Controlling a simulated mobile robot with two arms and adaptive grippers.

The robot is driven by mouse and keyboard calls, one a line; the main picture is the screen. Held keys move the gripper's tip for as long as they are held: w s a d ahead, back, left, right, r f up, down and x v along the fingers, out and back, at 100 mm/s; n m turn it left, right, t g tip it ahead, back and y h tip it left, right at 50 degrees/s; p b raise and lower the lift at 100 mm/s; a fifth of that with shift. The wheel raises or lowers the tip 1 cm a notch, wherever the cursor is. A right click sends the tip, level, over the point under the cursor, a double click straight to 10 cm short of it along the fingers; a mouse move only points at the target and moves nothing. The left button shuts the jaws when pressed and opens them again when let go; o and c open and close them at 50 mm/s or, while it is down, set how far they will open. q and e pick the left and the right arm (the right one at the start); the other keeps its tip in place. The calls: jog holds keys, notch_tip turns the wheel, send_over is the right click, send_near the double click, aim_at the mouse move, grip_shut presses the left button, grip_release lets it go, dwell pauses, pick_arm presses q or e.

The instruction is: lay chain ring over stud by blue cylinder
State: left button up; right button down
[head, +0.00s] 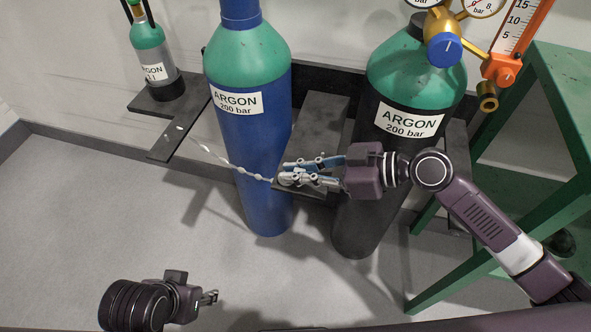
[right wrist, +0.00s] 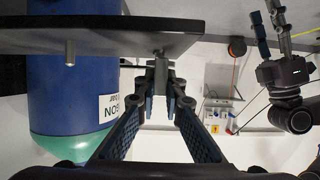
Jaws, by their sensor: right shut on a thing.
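The blue cylinder (head: 263,150), with a green shoulder and an ARGON label, stands in the middle of the head view. It also shows upside down in the right wrist view (right wrist: 70,100). A pale chain (head: 222,161) sags across its front from the left bracket to my right gripper (head: 284,176). That gripper is shut at the chain's end, over the dark plate right of the blue cylinder. The ring itself is hidden by the fingers. In the right wrist view, a stud (right wrist: 70,52) stands on the plate, and another post (right wrist: 160,62) shows by the fingertips. My left gripper (head: 212,298) is low and away, its jaws too small to judge.
A dark cylinder (head: 400,95) with regulator gauges stands right of the plate (head: 318,125). A small argon bottle (head: 152,60) rests on the left bracket (head: 172,140). A green metal frame (head: 560,120) is at the right. The floor at the left front is clear.

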pick_arm(q)
jog(key=shift+f+b, duration=0.3)
jog(key=shift+f, duration=0.1)
pick_arm(e)
jog(key=shift+f, duration=0.4)
jog(key=c, duration=2)
grip_release()
jog(key=shift+o, duration=0.2)
pick_arm(q)
jog(key=shift+r, duration=0.1)
pick_arm(e)
jog(key=shift+r, duration=0.1)
